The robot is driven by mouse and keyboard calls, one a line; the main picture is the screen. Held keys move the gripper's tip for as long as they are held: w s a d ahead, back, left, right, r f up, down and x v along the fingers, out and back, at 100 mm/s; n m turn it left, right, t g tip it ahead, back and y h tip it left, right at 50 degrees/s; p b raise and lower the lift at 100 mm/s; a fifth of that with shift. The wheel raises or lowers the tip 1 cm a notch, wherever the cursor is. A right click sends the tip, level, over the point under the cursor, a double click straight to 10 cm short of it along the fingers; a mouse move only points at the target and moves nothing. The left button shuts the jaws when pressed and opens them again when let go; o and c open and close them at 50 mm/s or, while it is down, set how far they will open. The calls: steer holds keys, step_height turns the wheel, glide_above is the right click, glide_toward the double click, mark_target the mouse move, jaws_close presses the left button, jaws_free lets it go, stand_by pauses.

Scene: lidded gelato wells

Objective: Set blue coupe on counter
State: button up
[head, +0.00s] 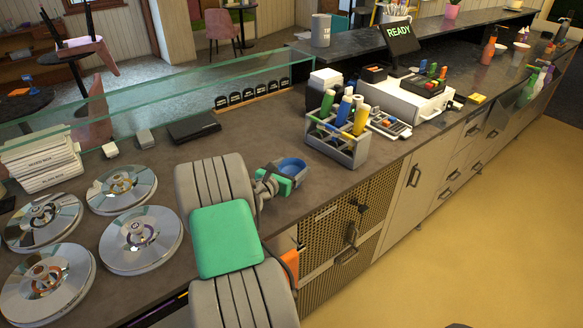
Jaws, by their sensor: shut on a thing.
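The blue coupe (291,167) is a small round blue bowl at the front middle of the dark counter (245,135). My gripper (283,180) reaches it from the left, at the end of my grey and green arm. It is shut on the coupe. The coupe looks upright, with its open top facing up. The lower part of the coupe and its base are hidden by the gripper, so I cannot tell whether it touches the counter.
Several round metal lids (141,240) cover the left of the counter. A grey caddy with bottles (336,145) stands right of the coupe. A glass guard (200,82) runs along the back. Counter between coupe and black tablet (194,127) is clear.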

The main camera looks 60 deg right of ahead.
steer(key=shift+f, duration=0.15)
steer(key=o, duration=1.4)
steer(key=shift+c, duration=0.2)
steer(key=shift+r, duration=0.2)
steer(key=b+v, duration=0.1)
steer(key=v, duration=1.1)
steer(key=shift+b, duration=0.4)
steer(key=w+a+m+t+y, duration=0.2)
steer(key=w+a+m+y, duration=0.1)
steer(key=a, duration=0.5)
steer(key=w+a+m+t+y, duration=0.1)
steer(key=w+a+m+y, duration=0.2)
steer(key=a, duration=0.5)
steer(key=w+a+m+t+y, duration=0.2)
steer(key=w+a+m, duration=0.3)
steer(key=a, duration=0.3)
steer(key=shift+w+a+r+m+t+y, duration=0.1)
steer(key=shift+w+m+t+y, duration=0.05)
steer(key=shift+m+y, duration=0.3)
steer(key=shift+w+a+r+m+t+y, duration=0.15)
steer(key=shift+w+m+y, duration=0.05)
steer(key=shift+m+y, duration=0.2)
steer(key=s+a+r+m+y, duration=0.1)
steer(key=s+a+m+y, duration=0.1)
steer(key=a, duration=0.8)
steer(key=s+a+r+m+y, duration=0.2)
steer(key=s+a+y, duration=0.2)
steer(key=a, duration=0.6)
steer(key=shift+a, duration=0.25)
